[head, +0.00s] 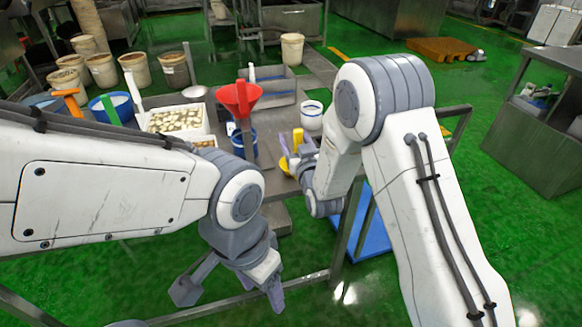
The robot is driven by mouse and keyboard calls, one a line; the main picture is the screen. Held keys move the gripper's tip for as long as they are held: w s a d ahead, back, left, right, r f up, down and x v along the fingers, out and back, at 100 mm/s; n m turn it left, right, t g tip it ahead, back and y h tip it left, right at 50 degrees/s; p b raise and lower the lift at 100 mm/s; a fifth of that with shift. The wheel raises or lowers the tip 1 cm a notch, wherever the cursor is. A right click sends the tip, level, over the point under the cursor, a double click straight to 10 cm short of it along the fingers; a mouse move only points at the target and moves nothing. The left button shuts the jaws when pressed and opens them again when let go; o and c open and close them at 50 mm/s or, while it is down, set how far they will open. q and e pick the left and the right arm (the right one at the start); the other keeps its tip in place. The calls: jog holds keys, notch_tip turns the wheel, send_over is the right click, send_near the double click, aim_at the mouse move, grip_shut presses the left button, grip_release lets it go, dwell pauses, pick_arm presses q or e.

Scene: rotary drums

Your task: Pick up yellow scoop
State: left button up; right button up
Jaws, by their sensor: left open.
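The yellow scoop (298,137) is on the metal table, right of the red scoop. Its upright yellow part shows above my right gripper, and a lower yellow patch (284,166) shows beside the fingers. The rest is hidden behind the gripper. My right gripper (294,158) is at the scoop, its fingers overlapping it in the picture. I cannot tell whether they touch or grip it. My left gripper (230,293) is open and empty, pointing down in front of the table's near edge, well away from the scoop.
A white bucket (312,116) is close behind the yellow scoop. A white tray of pale pieces (177,120) and an orange-handled tool (68,97) are to the left. Green floor (450,240) is open at right.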

grip_shut()
dwell(1.2)
